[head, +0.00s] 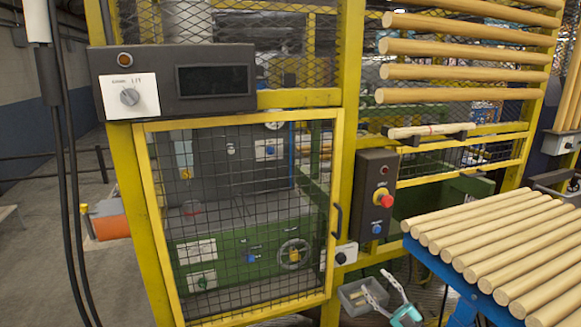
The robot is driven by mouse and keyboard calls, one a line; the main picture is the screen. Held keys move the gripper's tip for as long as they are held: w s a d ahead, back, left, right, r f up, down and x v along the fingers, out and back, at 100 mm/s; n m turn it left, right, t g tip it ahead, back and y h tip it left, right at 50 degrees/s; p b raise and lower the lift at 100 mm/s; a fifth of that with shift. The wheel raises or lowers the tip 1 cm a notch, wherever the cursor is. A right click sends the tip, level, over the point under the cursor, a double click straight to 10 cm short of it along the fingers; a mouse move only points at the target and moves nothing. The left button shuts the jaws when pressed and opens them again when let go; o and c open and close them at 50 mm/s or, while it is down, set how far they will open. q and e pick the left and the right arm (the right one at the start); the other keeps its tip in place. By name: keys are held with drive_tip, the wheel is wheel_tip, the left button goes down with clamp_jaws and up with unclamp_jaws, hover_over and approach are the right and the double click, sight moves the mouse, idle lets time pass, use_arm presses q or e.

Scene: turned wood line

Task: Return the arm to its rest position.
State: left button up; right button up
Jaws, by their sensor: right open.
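My right gripper (375,282) shows at the bottom, right of centre, with pale fingers and teal parts. It is open, its two fingertips apart, and I see nothing between them. It appears in front of a small grey bin (348,300) and left of the blue-framed table (440,268). The rest of the right arm is mostly out of the picture. My left gripper is not in view.
A yellow-framed mesh door (240,215) guards a green machine (250,248). A control box with a red button (384,200) hangs beside it. Several turned rods (500,245) lie on the table; more fill a rack (460,75). Dark cables (70,180) hang at left above open floor.

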drive_tip(key=w+d+r+m+t+h, duration=0.2)
drive_tip(key=r+m+h, duration=0.6)
drive_tip(key=r+h, duration=0.15)
drive_tip(key=w+d+r+m+t+h, duration=0.1)
drive_tip(key=r+m+t+h, duration=0.2)
drive_tip(key=r+m+h, duration=0.65)
drive_tip(key=s+a+f+g, duration=0.4)
drive_tip(key=s+f+g, duration=0.1)
drive_tip(key=s, duration=0.8)
drive_tip(key=s+a+f+m+g+y, duration=0.1)
drive_tip(key=s+a+f+g, duration=0.3)
drive_tip(key=s, duration=0.9)
drive_tip(key=s+a+f+g, duration=0.4)
drive_tip(key=s+f+g, duration=0.2)
drive_tip(key=s, duration=0.7)
wheel_tip(320, 180, down, 2)
drive_tip(key=shift+a+f+y, duration=0.2)
drive_tip(key=shift+y, duration=0.1)
drive_tip(key=shift+m, duration=0.25)
